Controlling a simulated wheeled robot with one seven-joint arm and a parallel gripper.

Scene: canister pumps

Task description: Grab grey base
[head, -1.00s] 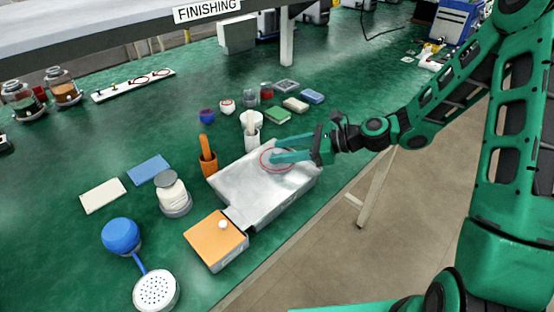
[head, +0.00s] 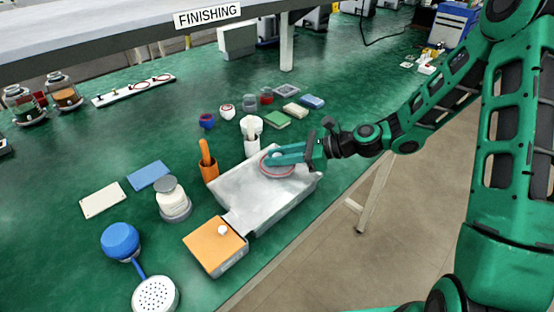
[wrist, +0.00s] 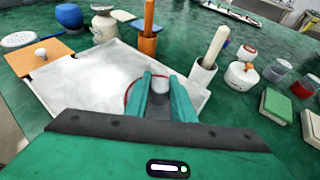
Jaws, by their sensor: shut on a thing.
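The grey base (wrist: 158,106) is a small grey piece with a pale round stub on top, in the wrist view. It sits between my gripper's fingers (wrist: 160,92) over a red ring on the pale grey tray. In the head view my gripper (head: 280,157) reaches in from the right, low over the tray (head: 250,192). Its fingers are shut on the grey base and hide most of it there. I cannot tell whether the base touches the tray.
An orange block (head: 215,246) with a white knob adjoins the tray. An orange cup (head: 209,170) and a white cup (head: 252,146) stand behind it. A cream jar (head: 172,201), a blue ball piece (head: 120,240) and a perforated disc (head: 155,294) lie left.

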